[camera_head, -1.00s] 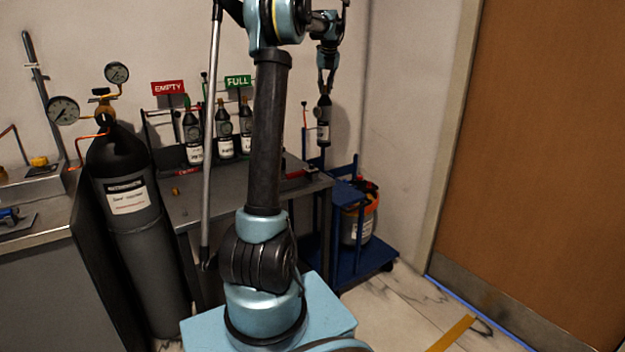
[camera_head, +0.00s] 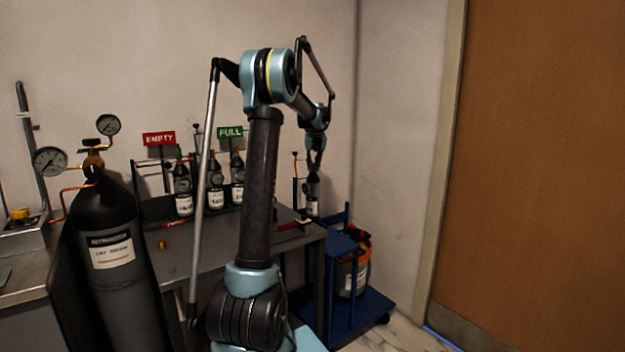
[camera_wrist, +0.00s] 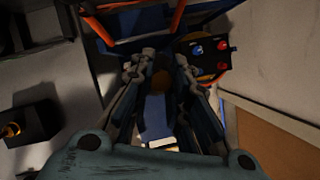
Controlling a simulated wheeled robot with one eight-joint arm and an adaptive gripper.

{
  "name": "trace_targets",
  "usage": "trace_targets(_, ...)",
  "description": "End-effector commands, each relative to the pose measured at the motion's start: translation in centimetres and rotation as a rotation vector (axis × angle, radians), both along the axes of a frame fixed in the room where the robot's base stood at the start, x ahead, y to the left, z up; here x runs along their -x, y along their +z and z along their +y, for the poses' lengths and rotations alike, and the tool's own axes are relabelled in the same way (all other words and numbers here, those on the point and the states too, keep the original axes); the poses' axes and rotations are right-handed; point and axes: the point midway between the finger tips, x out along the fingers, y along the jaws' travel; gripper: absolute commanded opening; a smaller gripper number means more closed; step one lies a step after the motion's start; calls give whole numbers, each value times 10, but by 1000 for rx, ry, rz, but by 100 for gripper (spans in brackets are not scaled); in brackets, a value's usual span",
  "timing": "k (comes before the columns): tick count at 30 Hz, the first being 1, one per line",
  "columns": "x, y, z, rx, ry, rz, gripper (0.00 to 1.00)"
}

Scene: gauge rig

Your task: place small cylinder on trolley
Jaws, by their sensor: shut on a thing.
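A small dark cylinder (camera_head: 313,190) with a pale label hangs upright from my gripper (camera_head: 315,168) in the head view. My gripper is shut on its top end. The wrist view shows the cylinder (camera_wrist: 156,112) between the two fingers (camera_wrist: 163,75). The blue trolley (camera_head: 368,310) stands on the floor right of the table, and its frame also shows at the top of the wrist view (camera_wrist: 150,42). The cylinder appears above the trolley's left side, near the table's back right corner. Whether its base touches anything I cannot tell.
The metal table (camera_head: 205,262) holds several small cylinders in a rack below a red EMPTY sign (camera_head: 159,139) and a green FULL sign (camera_head: 229,132). A container with an orange top (camera_head: 352,275) stands on the trolley. A large gas cylinder (camera_head: 103,270) stands at left. The wall is close behind.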

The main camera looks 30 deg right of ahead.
Motion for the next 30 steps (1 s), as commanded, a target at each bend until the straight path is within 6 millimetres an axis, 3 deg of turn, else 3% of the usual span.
trace_targets(10, 0, -20, 0, 0, 0, -1, 0)
trace_targets(18, 0, -51, 0, 0, 0, -1, 0)
trace_targets(28, 0, -54, 0, 0, 0, -1, 0)
trace_targets(29, 0, -55, 0, 0, 0, 0, 19)
trace_targets(30, 0, -55, 0, 0, 0, 0, 28)
